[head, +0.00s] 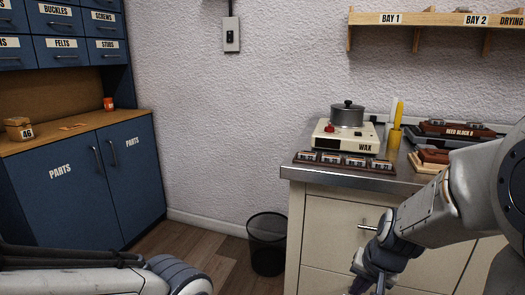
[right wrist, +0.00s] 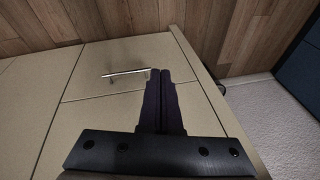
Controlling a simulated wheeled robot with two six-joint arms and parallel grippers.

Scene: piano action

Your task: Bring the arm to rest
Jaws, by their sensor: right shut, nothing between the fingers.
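My right arm comes in from the right in the head view, with its gripper (head: 366,286) low in front of the cream drawer cabinet (head: 335,218). In the right wrist view the right gripper's two dark fingers (right wrist: 160,95) lie together, shut and empty. They point toward the cabinet front, and their tips appear beside the end of a metal drawer handle (right wrist: 125,73). I cannot tell whether they touch it. Part of my left arm shows at the lower left of the head view, but its gripper is not in view.
A wax heater (head: 345,137) with a pot (head: 347,115) stands on the cabinet's counter, behind a rack of small blocks (head: 345,162). A black mesh bin (head: 267,243) stands left of the cabinet. A blue parts cupboard (head: 70,190) is at the left. Open floor lies between.

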